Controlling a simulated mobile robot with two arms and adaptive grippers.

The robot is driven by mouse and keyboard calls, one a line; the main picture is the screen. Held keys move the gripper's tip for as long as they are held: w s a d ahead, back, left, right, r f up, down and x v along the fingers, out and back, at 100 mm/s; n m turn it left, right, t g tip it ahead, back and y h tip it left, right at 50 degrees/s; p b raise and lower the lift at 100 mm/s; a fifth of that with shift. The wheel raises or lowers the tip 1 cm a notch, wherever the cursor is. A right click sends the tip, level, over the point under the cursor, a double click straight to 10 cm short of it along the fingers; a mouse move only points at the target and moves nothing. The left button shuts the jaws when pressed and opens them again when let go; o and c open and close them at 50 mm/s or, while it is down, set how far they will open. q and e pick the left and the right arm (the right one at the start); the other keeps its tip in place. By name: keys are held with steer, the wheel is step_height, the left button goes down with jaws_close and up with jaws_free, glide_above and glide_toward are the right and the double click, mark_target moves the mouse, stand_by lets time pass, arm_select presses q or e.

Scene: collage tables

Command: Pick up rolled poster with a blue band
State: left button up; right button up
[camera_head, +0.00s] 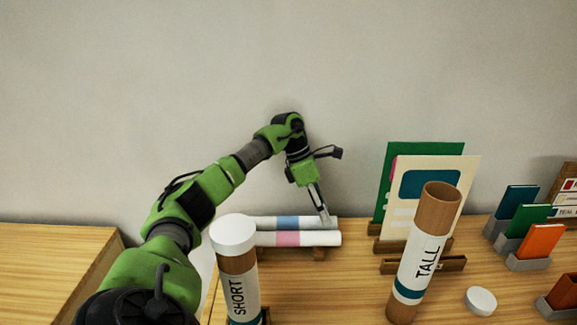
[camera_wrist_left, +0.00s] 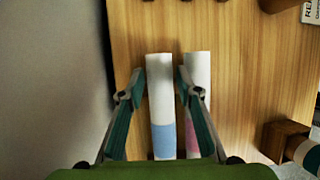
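The rolled poster with a blue band (camera_head: 265,223) lies flat at the back of the table, behind a rolled poster with a pink band (camera_head: 320,239). My left gripper (camera_head: 322,214) points down at the right end of the blue-banded poster. In the left wrist view, the blue-banded poster (camera_wrist_left: 160,100) lies between the two open fingers of my left gripper (camera_wrist_left: 162,80). The right finger there overlaps the gap beside the pink-banded poster (camera_wrist_left: 198,68). Whether the fingers touch the paper cannot be told. My right gripper is not in view.
A SHORT tube (camera_head: 238,270) with a white cap stands front left of the posters. An open TALL tube (camera_head: 424,250) stands right, with a loose white cap (camera_head: 480,301) nearby. Upright cards (camera_head: 455,165) stand behind it. Small coloured books (camera_head: 541,241) are at far right.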

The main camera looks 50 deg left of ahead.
arm_select(q)
steer(key=shift+x, duration=1.5)
steer(key=c, duration=0.8)
steer(key=shift+r, duration=0.1)
steer(key=shift+w+a+r, duration=0.1)
steer(key=shift+w+r, duration=0.05)
steer(key=shift+r, duration=0.35)
steer(key=d+r, duration=0.1)
steer(key=r, duration=0.1)
steer(key=s+d+r+b, duration=0.1)
steer(key=d+r, duration=0.1)
steer(key=r, duration=0.1)
steer(key=s+d+r+b, duration=0.1)
steer(key=r, duration=0.1)
steer(key=shift+d+r, duration=0.25)
steer(key=shift+r, duration=0.05)
steer(key=s+d+r, duration=0.1)
steer(key=d, duration=0.1)
steer(key=s+d+r+b, duration=0.1)
steer(key=d+r, duration=0.1)
steer(key=d, duration=0.1)
steer(key=s+d+r, duration=0.1)
steer(key=s+d, duration=0.1)
steer(key=d, duration=0.1)
steer(key=shift+d+r, duration=0.2)
steer(key=shift+r, duration=0.05)
